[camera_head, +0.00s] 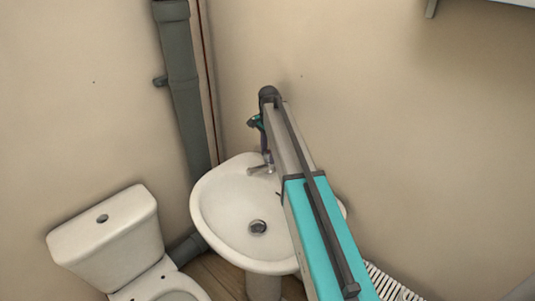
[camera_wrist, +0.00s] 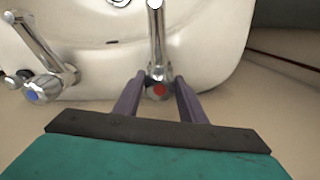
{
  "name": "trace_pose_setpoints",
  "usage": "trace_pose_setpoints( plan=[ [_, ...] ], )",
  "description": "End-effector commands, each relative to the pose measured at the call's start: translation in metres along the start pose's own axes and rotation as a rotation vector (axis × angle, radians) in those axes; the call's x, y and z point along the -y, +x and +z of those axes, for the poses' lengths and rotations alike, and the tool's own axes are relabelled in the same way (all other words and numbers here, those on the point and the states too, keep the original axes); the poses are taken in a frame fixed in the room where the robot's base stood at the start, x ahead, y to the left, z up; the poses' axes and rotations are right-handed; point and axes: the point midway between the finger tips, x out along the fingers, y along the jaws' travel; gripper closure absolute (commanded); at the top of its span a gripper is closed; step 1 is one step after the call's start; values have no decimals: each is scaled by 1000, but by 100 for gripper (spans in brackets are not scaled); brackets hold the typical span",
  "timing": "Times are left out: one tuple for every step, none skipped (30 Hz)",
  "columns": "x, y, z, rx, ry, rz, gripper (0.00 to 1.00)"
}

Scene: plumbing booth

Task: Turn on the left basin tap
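The white basin (camera_head: 222,205) stands in the corner; its rim and bowl also show in the wrist view (camera_wrist: 215,45). A chrome tap with a red mark (camera_wrist: 158,88) is at the middle of the wrist view, and a chrome tap with a blue mark (camera_wrist: 45,85) is at its left. In the head view, one chrome tap (camera_head: 257,169) shows at the basin's back; my arm hides the other. My gripper (camera_wrist: 159,77) is open, one purple finger on each side of the red-marked tap. I cannot tell whether they touch it.
A white toilet (camera_head: 110,240) stands left of the basin. A grey vertical pipe (camera_head: 186,105) runs up the wall behind, with a thin brown pipe beside it. A white slatted item (camera_head: 390,285) is at the lower right. The wall behind the basin is close to my gripper.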

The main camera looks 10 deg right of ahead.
Motion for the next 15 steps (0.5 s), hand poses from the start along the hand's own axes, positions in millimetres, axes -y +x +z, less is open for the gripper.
trace_pose_setpoints(
  plan=[
    [3,0,8,0,-2,3,85],
    [1,0,5,1,-1,3,85],
    [0,0,3,2,0,3,85],
    [0,0,2,2,-1,3,86],
    [-1,0,2,2,-2,3,85],
    [-1,0,1,3,-5,3,85],
    [-1,0,1,3,-8,4,85],
    [-2,0,1,3,-12,4,85],
    [-2,0,0,3,-19,4,85],
    [-2,0,0,3,-24,4,85],
    [-2,0,0,3,-31,4,85],
    [-2,0,0,3,-43,4,85],
    [-2,0,0,3,-53,4,85],
    [-2,0,0,3,-64,5,85],
    [-2,0,-1,3,-82,5,85]
  ],
)
